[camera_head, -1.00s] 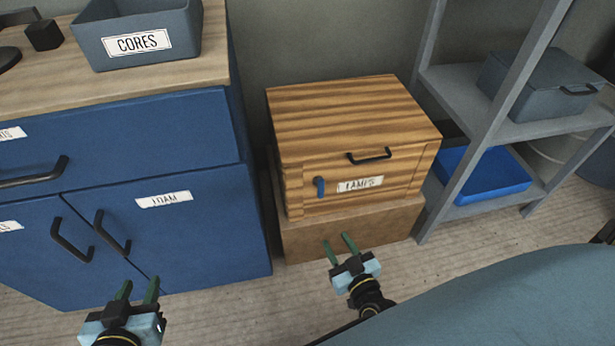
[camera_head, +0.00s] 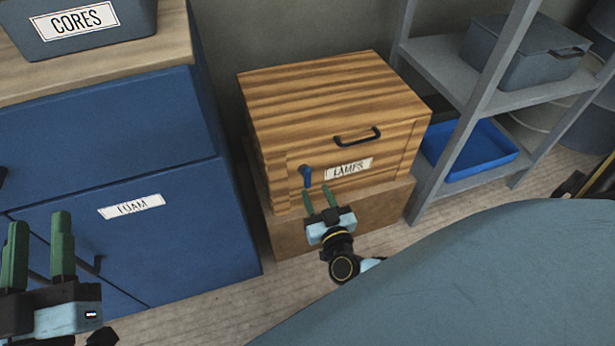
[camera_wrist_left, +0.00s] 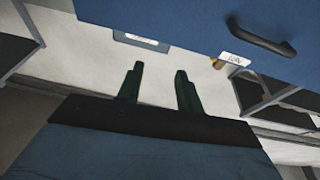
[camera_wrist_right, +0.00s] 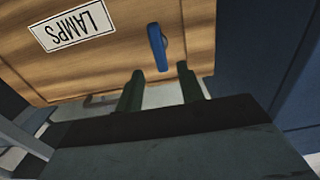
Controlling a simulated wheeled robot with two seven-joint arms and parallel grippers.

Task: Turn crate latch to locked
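The wooden crate (camera_head: 325,105) has a LAMPS label (camera_head: 348,168) and a black handle on its front. It stands on a brown box. The blue latch (camera_head: 306,177) is at the left of the crate's front and hangs roughly upright; it also shows in the right wrist view (camera_wrist_right: 158,47). My right gripper (camera_head: 320,197) is open and empty, its green fingers just below and near the latch. In the right wrist view its fingertips (camera_wrist_right: 160,75) lie close to the latch's end; contact cannot be told. My left gripper (camera_head: 38,235) is open and empty in front of the blue cabinet.
The blue cabinet (camera_head: 110,145) with a FOAM label stands left of the crate, with a grey CORES bin (camera_head: 85,30) on top. A grey shelf rack (camera_head: 465,90) on the right holds a grey box and a blue tray (camera_head: 475,152). Floor shows between cabinet and rack.

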